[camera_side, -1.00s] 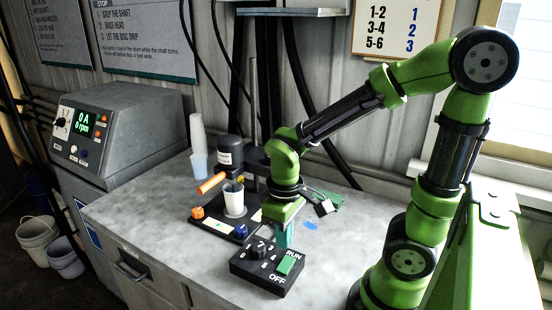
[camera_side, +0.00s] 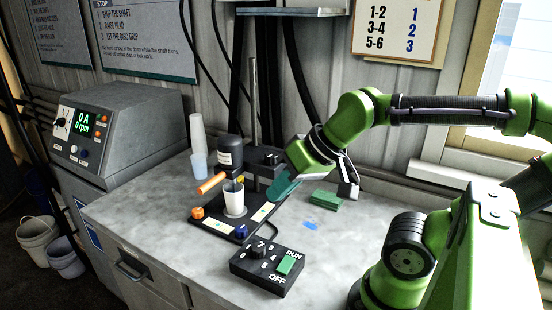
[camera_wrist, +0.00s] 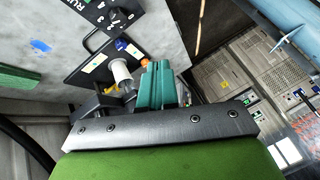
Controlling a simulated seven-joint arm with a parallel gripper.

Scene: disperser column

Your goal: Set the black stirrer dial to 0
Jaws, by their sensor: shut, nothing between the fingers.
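The black stirrer dial (camera_side: 258,247) sits on the left part of a black control box (camera_side: 246,271) at the front of the bench, with numbers around it. Beside it on the box is a green RUN/OFF switch (camera_side: 286,263). The dial's exact setting is too small to read. In the wrist view the box (camera_wrist: 108,14) shows at the top, partly cut off. My gripper (camera_side: 275,192) is shut and empty, tilted, beside the disperser stand and behind the box, clear of the dial. Its teal fingers (camera_wrist: 157,75) are together in the wrist view.
The disperser stand's base (camera_side: 213,229) holds a white cup (camera_side: 233,196), an orange handle (camera_side: 212,183), and orange and blue knobs. A green pad (camera_side: 326,200) and a blue patch (camera_side: 310,225) lie to the right. A grey console (camera_side: 115,130) reads 0 A, 0 rpm. The bench right of the box is clear.

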